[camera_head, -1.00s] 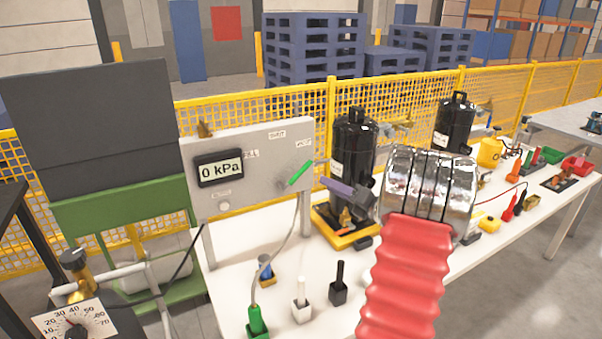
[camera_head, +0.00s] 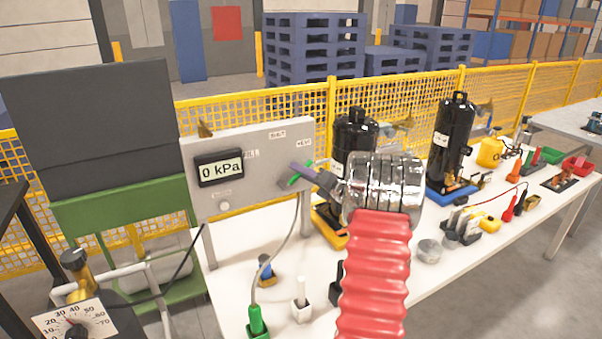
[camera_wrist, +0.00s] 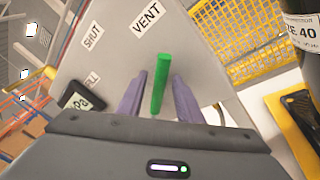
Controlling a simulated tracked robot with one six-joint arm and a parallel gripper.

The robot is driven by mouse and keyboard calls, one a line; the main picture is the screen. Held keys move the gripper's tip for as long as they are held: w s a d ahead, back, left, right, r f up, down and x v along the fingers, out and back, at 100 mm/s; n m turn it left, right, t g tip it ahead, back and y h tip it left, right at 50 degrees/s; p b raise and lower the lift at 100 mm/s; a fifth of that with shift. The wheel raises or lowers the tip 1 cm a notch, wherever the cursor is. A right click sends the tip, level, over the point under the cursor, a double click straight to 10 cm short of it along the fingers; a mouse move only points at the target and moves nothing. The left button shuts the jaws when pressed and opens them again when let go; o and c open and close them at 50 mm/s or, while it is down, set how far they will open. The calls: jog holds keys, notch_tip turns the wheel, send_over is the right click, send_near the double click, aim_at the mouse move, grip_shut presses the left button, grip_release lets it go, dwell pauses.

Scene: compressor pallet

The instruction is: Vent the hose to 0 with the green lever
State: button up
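The green lever (camera_head: 294,177) is on the right part of the grey panel (camera_head: 245,139), which has a display (camera_head: 220,169) reading 0 kPa. In the wrist view the green lever (camera_wrist: 160,84) stands between the two purple fingers of my gripper (camera_wrist: 156,88), with gaps on both sides. My gripper (camera_head: 303,175) is open and its fingertips are at the lever in the head view. In the wrist view the lever's upper end points near the VENT label (camera_wrist: 147,18), and the SHUT label (camera_wrist: 92,36) is to the left. A hose (camera_head: 281,262) runs down from the panel to a green-based fitting (camera_head: 256,322).
A black compressor (camera_head: 354,140) stands on a yellow base behind my arm, and another black compressor (camera_head: 454,144) is farther right. White and black small holders stand on the white table (camera_head: 236,262). A yellow mesh fence (camera_head: 330,100) runs behind.

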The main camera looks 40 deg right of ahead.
jog(key=shift+w, duration=0.15)
jog(key=shift+c, duration=0.3)
grip_shut()
jog(key=shift+a, duration=0.2)
jog(key=shift+d, duration=0.25)
